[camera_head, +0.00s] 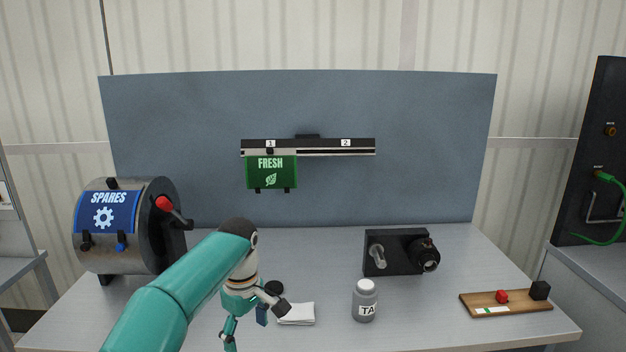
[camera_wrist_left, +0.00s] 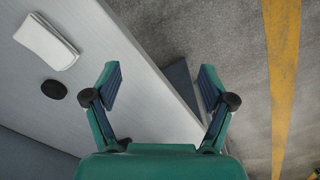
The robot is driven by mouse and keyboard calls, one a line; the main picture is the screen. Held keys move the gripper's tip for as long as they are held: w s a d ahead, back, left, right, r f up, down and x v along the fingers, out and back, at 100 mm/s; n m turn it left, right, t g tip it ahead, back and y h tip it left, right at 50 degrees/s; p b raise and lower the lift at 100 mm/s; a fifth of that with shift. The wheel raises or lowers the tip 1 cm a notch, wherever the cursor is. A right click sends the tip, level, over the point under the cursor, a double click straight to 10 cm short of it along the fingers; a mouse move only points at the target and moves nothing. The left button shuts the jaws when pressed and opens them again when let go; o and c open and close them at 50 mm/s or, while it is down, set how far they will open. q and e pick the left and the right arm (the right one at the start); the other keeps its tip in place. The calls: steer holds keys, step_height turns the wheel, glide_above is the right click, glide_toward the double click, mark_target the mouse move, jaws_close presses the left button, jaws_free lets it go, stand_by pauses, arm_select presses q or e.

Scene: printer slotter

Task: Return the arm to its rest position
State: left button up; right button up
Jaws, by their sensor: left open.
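My left arm (camera_head: 175,290), teal, reaches in from the lower left of the head view over the front of the table. Its left gripper (camera_head: 255,318) points down near the table's front edge, beside a folded white cloth or paper (camera_head: 298,314). In the wrist view the left gripper (camera_wrist_left: 158,82) is open, with nothing between its fingers. The table edge and grey floor show below it. The white folded piece (camera_wrist_left: 46,42) and a black round disc (camera_wrist_left: 54,89) lie on the table to the left there. My right gripper is not in view.
A grey drum marked SPARES (camera_head: 150,210) stands at the left. A grey bottle (camera_head: 365,300), a black device (camera_head: 395,252) and a wooden board (camera_head: 505,303) stand right. A rail (camera_head: 330,147) on the back panel holds a green FRESH card (camera_head: 271,173). The table's middle back is clear.

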arm_select(q)
steer(key=s+a+f+g, duration=0.2)
steer(key=s+a+f, duration=0.1)
steer(key=f, duration=0.5)
steer(key=s+a+f+g, duration=0.2)
steer(key=s+a+f, duration=0.15)
steer(key=f, duration=0.35)
steer(key=s+d+f+m+t+h, duration=0.2)
steer(key=s+d+f+m, duration=0.1)
steer(key=s+f, duration=0.6)
steer(key=s+d+f+m+t+h, duration=0.2)
steer(key=s+d+f+m, duration=0.2)
steer(key=s+f, duration=0.5)
steer(key=s+m, duration=0.2)
steer(key=s, duration=0.3)
steer(key=shift+d+t, duration=0.2)
steer(key=shift+t, duration=0.1)
